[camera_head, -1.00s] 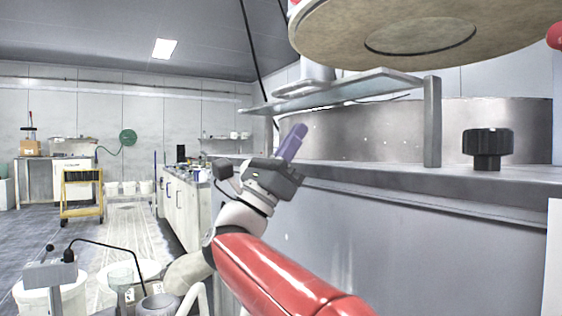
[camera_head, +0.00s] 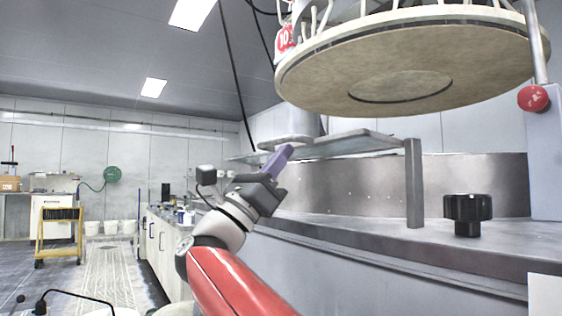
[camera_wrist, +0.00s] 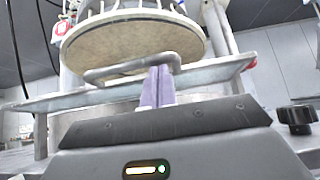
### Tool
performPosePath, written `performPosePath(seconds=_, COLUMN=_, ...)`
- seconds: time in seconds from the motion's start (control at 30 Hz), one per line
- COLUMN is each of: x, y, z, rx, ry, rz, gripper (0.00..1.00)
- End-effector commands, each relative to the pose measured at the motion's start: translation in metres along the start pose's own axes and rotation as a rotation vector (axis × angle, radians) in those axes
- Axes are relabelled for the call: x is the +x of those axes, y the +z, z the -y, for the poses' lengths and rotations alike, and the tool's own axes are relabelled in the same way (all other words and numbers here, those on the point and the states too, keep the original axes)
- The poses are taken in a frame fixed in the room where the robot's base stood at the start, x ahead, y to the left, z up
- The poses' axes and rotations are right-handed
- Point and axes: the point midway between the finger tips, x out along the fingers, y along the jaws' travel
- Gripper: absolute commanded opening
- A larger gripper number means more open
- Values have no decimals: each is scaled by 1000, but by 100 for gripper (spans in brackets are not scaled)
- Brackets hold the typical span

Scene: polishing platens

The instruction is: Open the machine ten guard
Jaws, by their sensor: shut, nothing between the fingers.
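Machine ten carries a red round tag with "10" (camera_head: 285,38) beside its big round upper plate (camera_head: 440,50). The guard looks like a flat grey translucent panel (camera_head: 350,146), lying roughly level below that plate; it also shows in the wrist view (camera_wrist: 75,98). A grey bar handle (camera_wrist: 103,73) stands on the panel's near edge. My gripper (camera_head: 285,153) has purple fingers, shut and empty, at the panel's near left part. In the wrist view the fingertips (camera_wrist: 158,72) overlap the handle; I cannot tell whether they touch it.
A grey post (camera_head: 413,185) stands at the panel's right end. A black knob (camera_head: 467,213) sits on the machine's ledge, right of the post. A red ball (camera_head: 533,98) is at far right. A bench (camera_head: 160,245) and yellow cart (camera_head: 60,232) stand left, with open floor between.

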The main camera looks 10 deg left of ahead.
Motion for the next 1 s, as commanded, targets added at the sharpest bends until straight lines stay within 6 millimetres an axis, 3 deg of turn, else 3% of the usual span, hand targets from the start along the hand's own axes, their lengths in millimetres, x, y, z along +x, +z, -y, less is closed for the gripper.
performPosePath(seconds=0.03, x=14, y=13, z=1, rx=6, ry=-2, rz=-49, gripper=0)
performPosePath(seconds=0.1, x=21, y=20, z=0, rx=6, ry=-1, rz=-108, gripper=0)
performPosePath(seconds=0.3, x=31, y=27, z=0, rx=1, ry=-1, rz=-210, gripper=0)
performPosePath(seconds=0.77, x=30, y=25, z=1, rx=-1, ry=-1, rz=-228, gripper=0)
performPosePath(seconds=1.0, x=18, y=6, z=3, rx=-2, ry=-2, rz=-229, gripper=0)
